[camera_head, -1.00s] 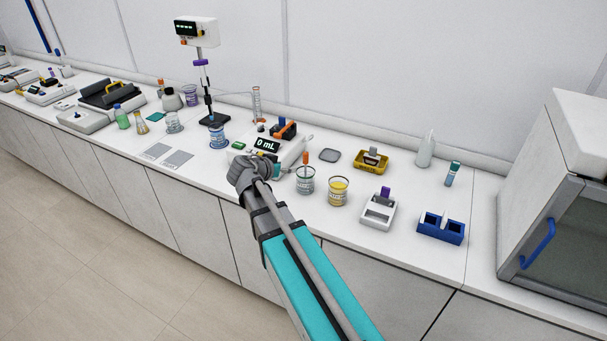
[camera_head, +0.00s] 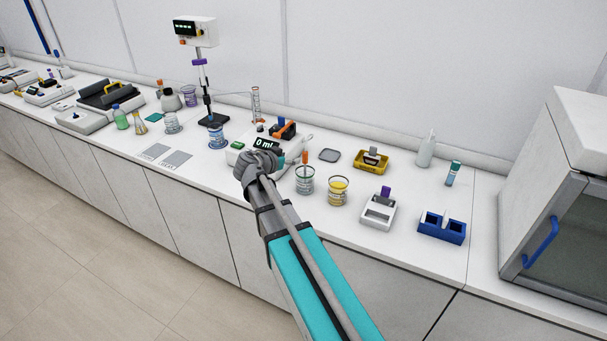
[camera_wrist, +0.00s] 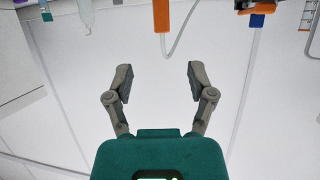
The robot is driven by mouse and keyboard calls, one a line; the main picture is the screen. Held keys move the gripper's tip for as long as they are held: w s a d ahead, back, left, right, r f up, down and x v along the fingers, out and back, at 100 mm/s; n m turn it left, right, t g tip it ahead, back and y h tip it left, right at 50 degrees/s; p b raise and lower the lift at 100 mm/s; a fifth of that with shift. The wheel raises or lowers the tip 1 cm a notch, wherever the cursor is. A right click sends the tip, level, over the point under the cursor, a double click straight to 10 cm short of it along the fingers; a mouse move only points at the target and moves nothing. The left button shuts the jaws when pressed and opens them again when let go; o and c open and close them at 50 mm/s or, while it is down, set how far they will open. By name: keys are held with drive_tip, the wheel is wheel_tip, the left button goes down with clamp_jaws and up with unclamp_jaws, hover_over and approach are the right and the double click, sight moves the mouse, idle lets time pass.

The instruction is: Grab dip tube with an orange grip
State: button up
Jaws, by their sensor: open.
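The dip tube with an orange grip (camera_head: 305,158) stands upright in a clear glass beaker (camera_head: 305,184) near the front of the bench. In the wrist view the orange grip (camera_wrist: 161,15) is at the top centre, with a thin bent grey tube running from it. My gripper (camera_wrist: 160,75) is open and empty; its fingers are spread wide. The grip lines up with the gap between the fingers but lies beyond the tips, apart from them. In the head view my gripper (camera_head: 289,158) is just left of the grip, partly hidden by my own wrist.
A beaker of yellow liquid (camera_head: 337,192) stands right of the clear beaker. A balance-like device with a 0 mL display (camera_head: 264,143) is behind my wrist. A white holder (camera_head: 378,211), blue rack (camera_head: 441,227) and yellow tray (camera_head: 371,161) are to the right.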

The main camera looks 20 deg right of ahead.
sight(304, 154)
drive_tip(key=shift+b+x, duration=0.8)
drive_tip(key=shift+x, duration=1.85)
drive_tip(key=b+x, duration=0.1)
drive_tip(key=x, duration=0.3)
drive_tip(key=shift+w+f+b, duration=0.1)
drive_tip(key=shift+f+b, duration=0.1)
drive_tip(key=shift+b, duration=0.2)
drive_tip(key=shift+w+d+f, duration=0.1)
drive_tip(key=shift+w+d, duration=0.1)
drive_tip(key=shift+d, duration=0.25)
clamp_jaws()
